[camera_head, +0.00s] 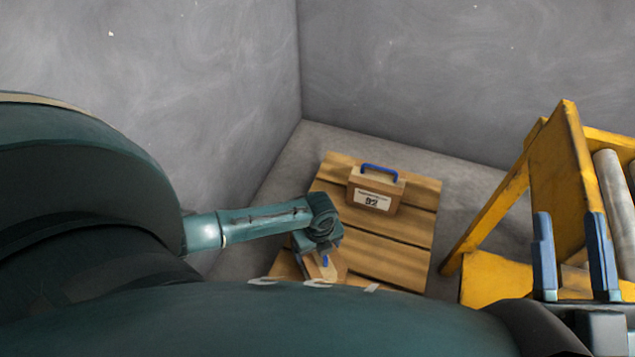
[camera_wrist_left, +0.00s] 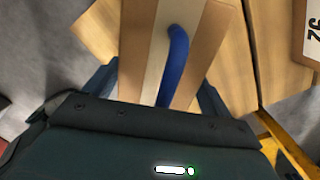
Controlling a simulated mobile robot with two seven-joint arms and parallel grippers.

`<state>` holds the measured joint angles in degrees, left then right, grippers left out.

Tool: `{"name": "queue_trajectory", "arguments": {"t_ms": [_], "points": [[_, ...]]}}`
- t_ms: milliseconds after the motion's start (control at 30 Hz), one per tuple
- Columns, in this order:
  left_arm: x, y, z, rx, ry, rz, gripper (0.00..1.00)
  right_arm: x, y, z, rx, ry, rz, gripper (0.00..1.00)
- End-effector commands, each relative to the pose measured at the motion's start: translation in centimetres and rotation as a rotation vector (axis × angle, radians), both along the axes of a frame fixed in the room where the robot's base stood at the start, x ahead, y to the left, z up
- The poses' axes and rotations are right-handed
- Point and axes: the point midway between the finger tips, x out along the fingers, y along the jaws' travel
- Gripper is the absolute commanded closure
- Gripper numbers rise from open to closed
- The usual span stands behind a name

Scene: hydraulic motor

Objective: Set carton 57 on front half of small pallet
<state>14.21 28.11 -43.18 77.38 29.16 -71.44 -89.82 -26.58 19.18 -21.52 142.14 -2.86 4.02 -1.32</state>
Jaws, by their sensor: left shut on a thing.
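A brown carton (camera_head: 325,268) with a blue handle is at the near end of the wooden pallet (camera_head: 398,262); its number does not show. My left gripper (camera_head: 318,250) is shut on this carton. In the left wrist view the carton (camera_wrist_left: 140,45), with a pale strip along its top and the blue handle (camera_wrist_left: 175,65), sits between the fingers. My body hides part of the carton and the pallet's near edge. I cannot tell whether the carton touches the boards. My right gripper (camera_head: 574,262) is open and empty at the right, in front of a yellow frame.
Carton 92 (camera_head: 374,191), with a blue handle, stands upright on the far half of the pallet; its label edge shows in the left wrist view (camera_wrist_left: 313,35). A yellow roller stand (camera_head: 562,165) is right of the pallet. Grey walls (camera_head: 215,80) meet behind it.

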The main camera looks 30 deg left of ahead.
Motion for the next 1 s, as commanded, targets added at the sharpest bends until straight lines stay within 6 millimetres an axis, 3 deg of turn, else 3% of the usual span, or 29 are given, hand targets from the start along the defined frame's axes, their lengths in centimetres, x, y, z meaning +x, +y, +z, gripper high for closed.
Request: {"name": "queue_trajectory", "arguments": {"t_ms": [167, 200, 367, 667, 733, 867, 1000], "points": [[0.3, 0.0, -0.1, -0.001, -0.006, 0.000, 0.88, 0.0, 0.0, 0.1, -0.001, -0.009, -0.001, 0.64], [0.0, 0.0, -0.3, 0.000, 0.000, 0.000, 0.13, 0.0, 0.0, 0.1, -0.001, -0.011, -0.001, 0.64], [0.0, 0.0, -0.3, 0.000, 0.000, 0.000, 0.00, 0.0, 0.0, 0.1, 0.000, -0.010, 0.000, 0.64], [0.0, 0.0, 0.2, 0.000, 0.000, 0.000, 0.00, 0.1, 0.0, 0.3, 0.000, -0.008, 0.000, 0.64], [0.0, 0.0, 1.1, 0.001, 0.000, 0.000, 0.00, 0.0, 0.0, 0.5, 0.001, 0.014, 0.000, 0.64], [0.0, 0.0, 3.7, 0.000, -0.001, -0.001, 0.00, -0.8, 0.3, -1.9, 0.013, 0.181, -0.003, 0.64], [-0.1, -0.2, 6.9, 0.002, -0.001, -0.001, 0.00, -1.1, 0.2, -2.5, -0.004, 0.245, -0.021, 0.64]]}}
